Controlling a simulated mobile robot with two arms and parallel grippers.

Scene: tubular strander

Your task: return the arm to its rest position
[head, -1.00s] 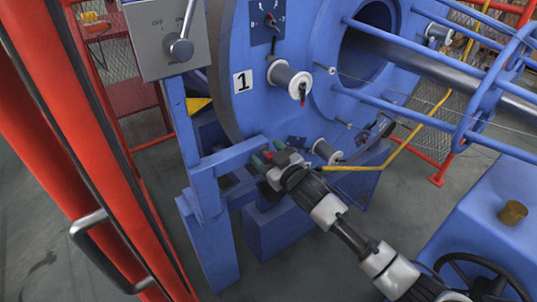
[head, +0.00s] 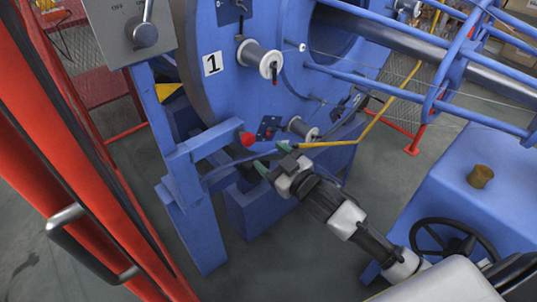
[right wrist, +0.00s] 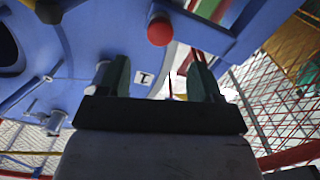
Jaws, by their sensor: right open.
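My right arm comes in from the lower right of the head view. Its gripper (head: 273,158) has dark green fingers, spread and empty, a little right of and below a red ball-like knob (head: 247,139) on a blue bracket. In the right wrist view the two fingers of this gripper (right wrist: 158,80) stand wide apart with nothing between them. The red knob (right wrist: 160,31) shows there above the fingers, apart from them. My left gripper is in neither view.
The big blue disc (head: 213,64) marked 1 carries spools (head: 260,57). A yellow bar (head: 375,117) runs just beyond the gripper. A blue housing (head: 450,190) with a handwheel (head: 455,245) stands right, and a red post with a handle (head: 62,220) left. Grey floor shows between.

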